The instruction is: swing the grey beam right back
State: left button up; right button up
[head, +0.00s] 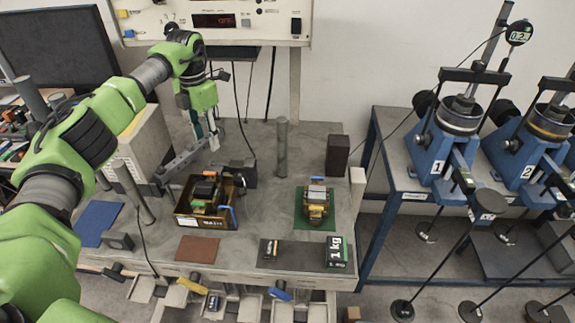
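The grey beam (181,161) is a straight bar at the left of the bench, behind an open brown box (180,221). It slants from lower left up to the right, and its upper right end is by my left gripper. My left gripper (206,141) points down from the green arm, its fingertips at that end of the beam. The fingers look close to or touching the beam; whether they grip it I cannot tell. My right gripper is not in view.
Grey posts stand upright on the bench (262,222), one tall post (282,147) behind the middle. A dark block (337,155), a green mat (299,217) with a small device and a 1 kg weight (337,253) are to the right.

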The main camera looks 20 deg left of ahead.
pick_arm(q)
jog(key=s+d+m, duration=0.1)
jog(key=d+m, duration=0.1)
jog(key=s+d+m, duration=0.2)
jog(key=s+d+m+b, duration=0.1)
jog(key=d+m, duration=0.1)
jog(key=d, duration=0.1)
jog(key=shift+s, duration=0.3)
jog(key=s+d+m+p, duration=0.1)
jog(key=s+d+m, duration=0.2)
jog(key=s+m, duration=0.35)
notch_tip(320, 180, up, 14)
jog(key=b, duration=0.2)
jog(key=d+f+h, duration=0.2)
jog(key=d, duration=0.7)
jog(key=d+f+h, duration=0.3)
jog(key=d, duration=0.5)
jog(key=shift+s+d+f+h, duration=0.3)
jog(key=shift+s+d, duration=0.1)
jog(key=shift+s, duration=0.05)
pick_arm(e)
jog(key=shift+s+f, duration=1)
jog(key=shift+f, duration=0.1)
